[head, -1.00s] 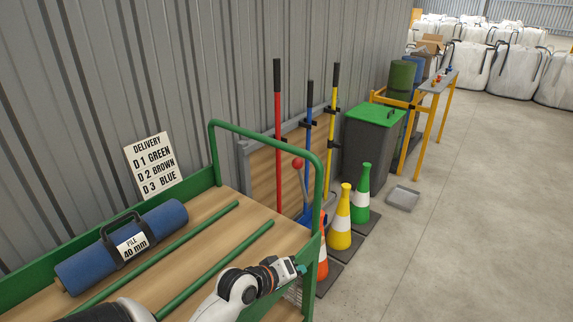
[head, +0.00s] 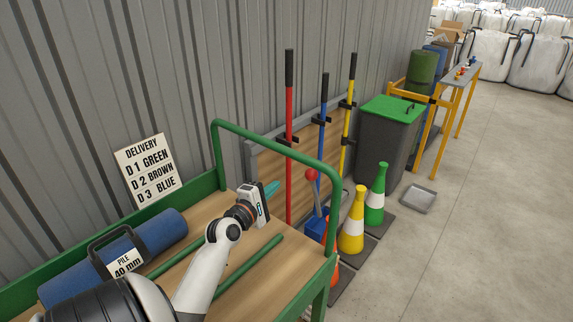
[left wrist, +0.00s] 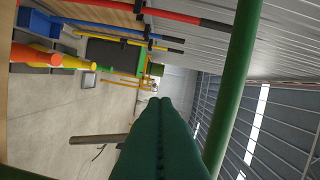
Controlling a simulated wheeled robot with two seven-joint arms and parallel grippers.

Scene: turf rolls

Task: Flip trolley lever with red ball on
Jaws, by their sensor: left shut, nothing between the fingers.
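The lever's red ball (head: 311,174) sits atop a thin grey lever (head: 318,200) just beyond the trolley's green end rail. The trolley (head: 262,139) has a wooden deck and green frame. My left gripper (head: 272,189) is over the deck, short of the end rail and left of the red ball, apart from it. Its teal fingers are shut and empty. In the left wrist view the shut fingers (left wrist: 160,140) point out past the green rail (left wrist: 238,80); I cannot make out the red ball there. My right gripper is not in view.
A blue roll (head: 160,232) marked 40 mm lies on the trolley deck under a black handle. Yellow (head: 353,222) and green cones (head: 376,190), a blue box (head: 316,228) and upright coloured poles stand beyond the rail. Open floor lies to the right.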

